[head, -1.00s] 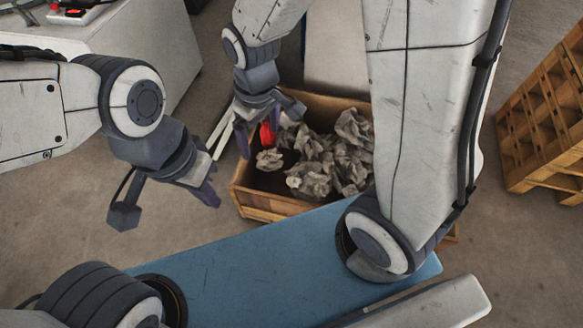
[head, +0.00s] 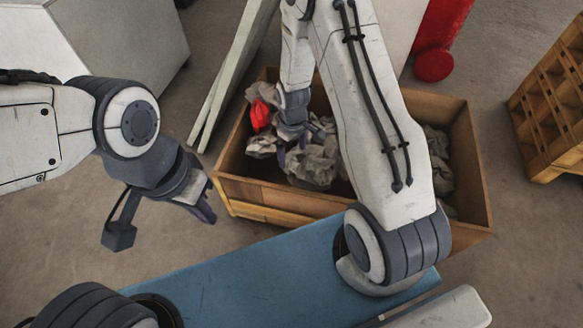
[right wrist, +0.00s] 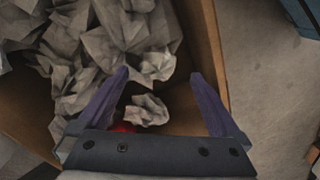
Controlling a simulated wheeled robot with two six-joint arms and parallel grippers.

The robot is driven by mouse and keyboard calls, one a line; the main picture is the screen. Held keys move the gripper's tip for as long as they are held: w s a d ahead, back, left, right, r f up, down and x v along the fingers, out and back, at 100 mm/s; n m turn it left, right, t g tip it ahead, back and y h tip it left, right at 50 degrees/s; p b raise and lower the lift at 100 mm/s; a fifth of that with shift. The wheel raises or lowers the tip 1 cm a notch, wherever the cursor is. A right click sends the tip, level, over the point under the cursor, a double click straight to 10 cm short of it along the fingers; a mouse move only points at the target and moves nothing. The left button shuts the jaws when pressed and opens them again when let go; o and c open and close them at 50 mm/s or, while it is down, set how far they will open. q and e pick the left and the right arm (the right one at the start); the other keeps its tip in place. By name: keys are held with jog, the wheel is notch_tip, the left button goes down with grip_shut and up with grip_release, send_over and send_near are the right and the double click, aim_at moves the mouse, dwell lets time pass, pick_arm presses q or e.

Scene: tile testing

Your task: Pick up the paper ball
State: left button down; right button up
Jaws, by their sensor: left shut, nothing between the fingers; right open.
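Several crumpled grey-brown paper balls lie in a wooden crate (head: 268,199). A large paper ball (head: 312,166) shows in the head view, below my right gripper (head: 292,148). In the right wrist view my right gripper (right wrist: 159,78) is open and points down into the crate. A small paper ball (right wrist: 147,110) appears between its fingers, not visibly gripped. Another pale paper ball (right wrist: 153,67) lies at the fingertips, and more crumpled paper (right wrist: 75,60) fills the left side. My left gripper (head: 207,210) is shut and empty, outside the crate at its left.
A red thing (head: 260,116) lies among the paper at the crate's left end. My right arm hides the crate's middle. A slatted wooden crate (head: 555,105) stands at the right. A red cylinder (head: 434,64) stands behind the crate. Open floor (head: 510,245) lies at the right front.

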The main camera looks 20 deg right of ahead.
aim_at(292, 159)
jog(key=f+b, duration=0.1)
jog(key=f, duration=0.1)
jog(key=f+b, duration=0.1)
jog(key=f, duration=0.1)
jog(key=f+b, duration=0.1)
jog(key=f, duration=0.1)
jog(key=shift+w+f, duration=0.35)
jog(key=shift+w, duration=0.05)
jog(key=shift+r, duration=0.1)
jog(key=c, duration=1.2)
